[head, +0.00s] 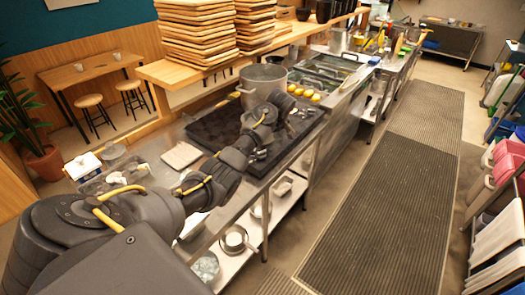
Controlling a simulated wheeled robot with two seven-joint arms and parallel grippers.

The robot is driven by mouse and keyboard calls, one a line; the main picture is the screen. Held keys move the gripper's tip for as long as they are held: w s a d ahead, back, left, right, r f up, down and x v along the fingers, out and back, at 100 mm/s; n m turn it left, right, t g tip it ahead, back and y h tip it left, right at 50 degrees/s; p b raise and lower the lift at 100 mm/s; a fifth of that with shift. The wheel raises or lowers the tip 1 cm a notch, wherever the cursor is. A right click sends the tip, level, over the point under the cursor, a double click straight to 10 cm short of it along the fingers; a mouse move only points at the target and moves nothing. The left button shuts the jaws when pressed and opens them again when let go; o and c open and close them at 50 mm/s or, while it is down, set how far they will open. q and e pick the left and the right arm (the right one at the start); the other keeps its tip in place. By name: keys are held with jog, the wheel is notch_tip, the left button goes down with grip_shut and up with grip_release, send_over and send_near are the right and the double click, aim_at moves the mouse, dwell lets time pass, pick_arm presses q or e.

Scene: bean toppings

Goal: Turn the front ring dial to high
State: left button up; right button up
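A dark stove (212,132) sits on the steel counter, with a large steel pot (262,78) on its far part. Small light metallic parts show near the stove's right edge, beside the gripper. They are too small for me to tell which is the front ring dial or how it is set. My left arm reaches in from the lower left across the stove. My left gripper (284,106) is at the stove's right side, in front of the pot. Its fingers are dark and small, so I cannot tell open from shut. My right gripper is not in view.
Stacked wooden boards (195,32) stand on the wooden ledge behind the stove. Yellow-orange items (306,93) lie on the counter beyond the pot. Pans (234,240) sit on the shelf below. The floor mat (385,190) to the right is clear.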

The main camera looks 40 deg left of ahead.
aim_at(262, 152)
pick_arm(q)
jog(key=p+x, duration=0.1)
jog(key=x, duration=0.8)
jog(key=shift+f, duration=0.15)
jog(key=shift+x, duration=0.75)
